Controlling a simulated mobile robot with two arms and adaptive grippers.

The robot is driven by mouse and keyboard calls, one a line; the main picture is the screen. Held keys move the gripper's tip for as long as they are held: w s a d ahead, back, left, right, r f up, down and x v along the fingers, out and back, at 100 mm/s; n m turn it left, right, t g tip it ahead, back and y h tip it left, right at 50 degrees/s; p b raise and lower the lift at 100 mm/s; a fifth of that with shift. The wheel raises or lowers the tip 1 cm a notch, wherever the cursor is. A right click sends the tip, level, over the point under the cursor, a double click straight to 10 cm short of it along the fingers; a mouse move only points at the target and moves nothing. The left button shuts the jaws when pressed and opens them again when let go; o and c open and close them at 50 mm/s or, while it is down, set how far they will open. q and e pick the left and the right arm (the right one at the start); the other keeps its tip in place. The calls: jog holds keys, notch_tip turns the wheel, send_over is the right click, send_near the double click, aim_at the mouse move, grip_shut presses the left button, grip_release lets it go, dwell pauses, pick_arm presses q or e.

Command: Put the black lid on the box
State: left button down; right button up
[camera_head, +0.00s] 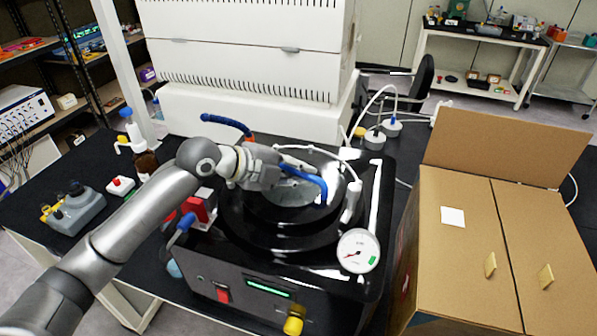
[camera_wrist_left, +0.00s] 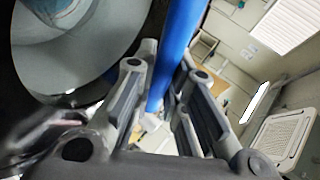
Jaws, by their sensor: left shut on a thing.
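A glossy black round stepped part (camera_head: 262,232), which looks like the black lid, is on top of the dark boxy machine (camera_head: 215,275). A pale round centre (camera_head: 290,192) shows within it; it also shows as a pale disc in the left wrist view (camera_wrist_left: 60,60). My left gripper (camera_head: 284,170) is over this centre, shut on a blue curved bar (camera_head: 318,184). The bar runs between the fingers (camera_wrist_left: 155,95) in the left wrist view (camera_wrist_left: 178,50). I cannot tell whether the black part is lifted or seated. My right gripper is not in view.
A large cardboard box (camera_head: 455,270) stands close on the right, one flap upright. A white gauge (camera_head: 358,251) is at the machine's front right corner. A grey device (camera_head: 73,212) and bottles are on the left. A large white unit (camera_head: 245,70) blocks the back.

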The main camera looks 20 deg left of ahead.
pick_arm(q)
jog(key=shift+f+b, duration=0.4)
jog(key=shift+f, duration=0.1)
dwell(0.6)
jog(key=c, duration=1.4)
grip_release()
jog(key=shift+s+f, duration=0.1)
jog(key=shift+f, duration=0.1)
jog(key=v, duration=1)
jog(key=shift+s+a+r, duration=0.15)
jog(key=shift+a, duration=0.05)
jog(key=shift+v, duration=0.8)
jog(key=shift+d, duration=0.1)
